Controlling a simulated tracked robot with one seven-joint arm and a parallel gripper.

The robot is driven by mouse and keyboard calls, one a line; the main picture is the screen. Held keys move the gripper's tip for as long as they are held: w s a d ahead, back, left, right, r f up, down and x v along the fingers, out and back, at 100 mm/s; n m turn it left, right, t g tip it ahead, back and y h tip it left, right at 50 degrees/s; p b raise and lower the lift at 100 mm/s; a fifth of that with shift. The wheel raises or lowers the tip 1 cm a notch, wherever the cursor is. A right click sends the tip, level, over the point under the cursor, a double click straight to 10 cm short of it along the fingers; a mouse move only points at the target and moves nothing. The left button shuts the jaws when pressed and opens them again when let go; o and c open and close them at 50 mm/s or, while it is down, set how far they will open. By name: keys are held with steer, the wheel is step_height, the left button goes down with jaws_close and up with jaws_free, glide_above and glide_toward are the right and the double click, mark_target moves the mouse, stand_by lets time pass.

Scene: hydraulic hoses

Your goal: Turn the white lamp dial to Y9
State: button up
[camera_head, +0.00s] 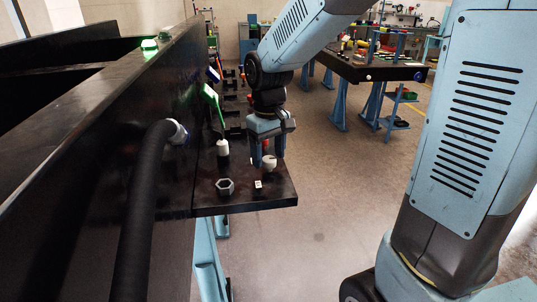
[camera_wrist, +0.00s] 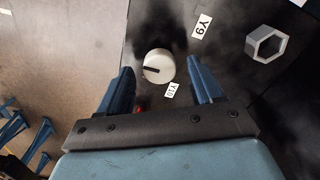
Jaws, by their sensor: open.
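The white lamp dial (camera_wrist: 158,64) is round, with a black mark on its face reaching toward the left edge in the wrist view. It also shows on the dark shelf in the head view (camera_head: 269,163). The Y9 label (camera_wrist: 202,26) lies up and right of the dial; the Y10 label (camera_wrist: 171,91) lies just below it. The mark points at neither label. My gripper (camera_wrist: 160,65) is open, its blue fingers on either side of the dial with gaps visible. In the head view my gripper (camera_head: 267,158) points down over the dial, partly covering it.
A grey hexagonal nut (camera_wrist: 266,44) sits beyond Y9 and also shows on the shelf (camera_head: 225,186). A white cylinder (camera_head: 222,147) and a green-handled part (camera_head: 212,100) stand by the dark wall. A thick black hose (camera_head: 147,200) is at left. Open floor lies right of the shelf.

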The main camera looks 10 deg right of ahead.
mark_target(269, 158)
step_height(269, 158, up, 13)
stand_by(0.4)
steer(key=shift+r, duration=0.1)
steer(key=s+d+f+m+t, duration=0.1)
steer(key=s+d+m+t, duration=0.4)
steer(key=s+d, duration=0.8)
steer(key=shift+s+d+f+m+t, duration=0.2)
steer(key=shift+s+d+m+t, duration=0.1)
steer(key=shift+s, duration=0.65)
stand_by(1.4)
